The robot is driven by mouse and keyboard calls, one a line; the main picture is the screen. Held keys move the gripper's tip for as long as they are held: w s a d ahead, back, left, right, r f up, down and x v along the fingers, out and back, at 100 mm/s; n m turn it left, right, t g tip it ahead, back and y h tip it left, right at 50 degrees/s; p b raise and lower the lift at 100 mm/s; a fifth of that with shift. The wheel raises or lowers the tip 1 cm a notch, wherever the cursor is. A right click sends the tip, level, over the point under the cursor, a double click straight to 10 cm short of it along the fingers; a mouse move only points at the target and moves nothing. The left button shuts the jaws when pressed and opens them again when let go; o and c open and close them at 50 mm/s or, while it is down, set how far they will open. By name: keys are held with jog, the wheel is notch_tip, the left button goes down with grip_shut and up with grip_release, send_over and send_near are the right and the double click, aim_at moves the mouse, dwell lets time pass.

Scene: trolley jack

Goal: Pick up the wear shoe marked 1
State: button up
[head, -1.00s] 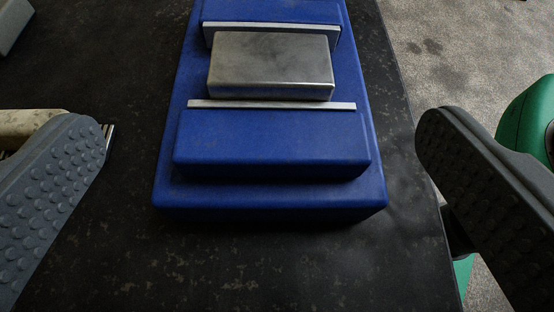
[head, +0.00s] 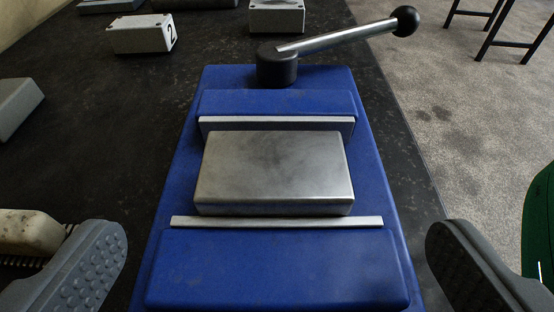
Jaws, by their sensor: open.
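A silver metal block (head: 275,168) sits between the jaws of a blue vise (head: 275,268) in the middle of the head view. No number shows on its visible faces. A grey block marked 2 (head: 138,35) lies on the dark bench at upper left. No block with a readable 1 is in view. My gripper (head: 276,245) is open and empty, its two grey studded fingers wide apart at the left and right edges, with the vise showing between them.
The vise's lever (head: 338,38) with a black knob sticks out to the upper right. Other grey blocks lie at the top (head: 277,17) and the left edge (head: 14,106). A pale cylindrical part (head: 28,232) is beside my left finger. The bench ends at the right, above the floor.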

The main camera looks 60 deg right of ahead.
aim_at(276, 165)
jog(key=shift+f+x, duration=0.2)
jog(key=shift+x, duration=4.1)
jog(key=shift+a, duration=0.1)
jog(key=c, duration=2)
jog(key=shift+r, duration=0.1)
jog(key=shift+c, duration=0.2)
